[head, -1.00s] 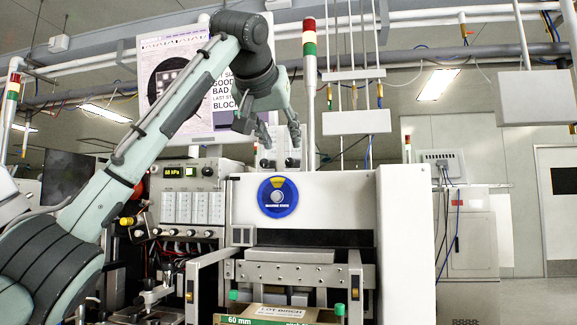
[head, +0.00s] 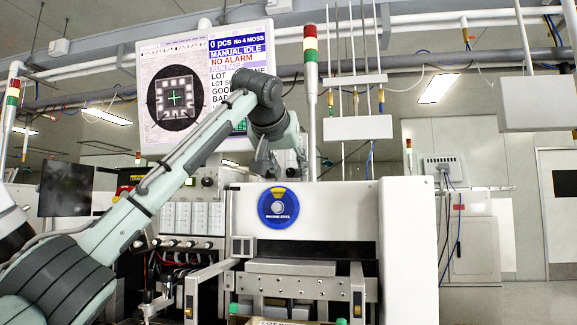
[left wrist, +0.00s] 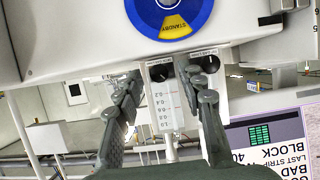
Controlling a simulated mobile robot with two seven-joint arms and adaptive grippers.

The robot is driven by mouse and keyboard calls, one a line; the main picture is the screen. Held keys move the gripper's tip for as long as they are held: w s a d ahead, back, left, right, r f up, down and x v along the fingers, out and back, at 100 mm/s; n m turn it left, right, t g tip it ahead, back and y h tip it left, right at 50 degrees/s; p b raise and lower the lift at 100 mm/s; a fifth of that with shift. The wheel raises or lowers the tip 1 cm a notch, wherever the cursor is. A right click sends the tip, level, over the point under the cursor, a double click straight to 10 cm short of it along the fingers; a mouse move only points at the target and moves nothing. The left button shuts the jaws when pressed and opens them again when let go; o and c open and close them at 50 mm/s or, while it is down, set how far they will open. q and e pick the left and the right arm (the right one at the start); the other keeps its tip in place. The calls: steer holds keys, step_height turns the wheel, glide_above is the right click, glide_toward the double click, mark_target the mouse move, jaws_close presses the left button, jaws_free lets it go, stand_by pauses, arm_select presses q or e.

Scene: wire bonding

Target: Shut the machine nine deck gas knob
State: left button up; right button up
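My left gripper (head: 284,162) is at the top of the white machine in the head view, above its blue round dial (head: 278,207). In the left wrist view the left gripper (left wrist: 160,78) is open, its dark fingers apart. Between them show a black knob (left wrist: 160,72) and a clear flow meter (left wrist: 166,107) with a scale. A second black knob (left wrist: 209,64) is just right of the right finger. The small labels by the knobs are too small to read, so I cannot tell which is deck gas. No contact with either knob is clear. My right gripper is not in view.
The wrist view shows the blue dial (left wrist: 172,12) marked STANDBY. A large monitor (head: 160,75) stands behind my arm. A red, white and green signal tower (head: 310,60) rises close to the right of the gripper. A hanging white box (head: 358,127) is further right.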

arm_select(q)
steer(key=shift+c, duration=0.6)
jaws_close()
steer(key=shift+d+m+y, duration=0.15)
steer(key=shift+m+y, duration=0.35)
steer(key=shift+m+t+y, duration=0.3)
steer(key=shift+m+y, duration=0.2)
steer(key=shift+m, duration=0.4)
steer(key=shift+o, duration=0.6)
jaws_free()
steer(key=shift+s, duration=0.15)
steer(key=v, duration=1.1)
steer(key=shift+s+r, duration=0.25)
steer(key=shift+s, duration=0.1)
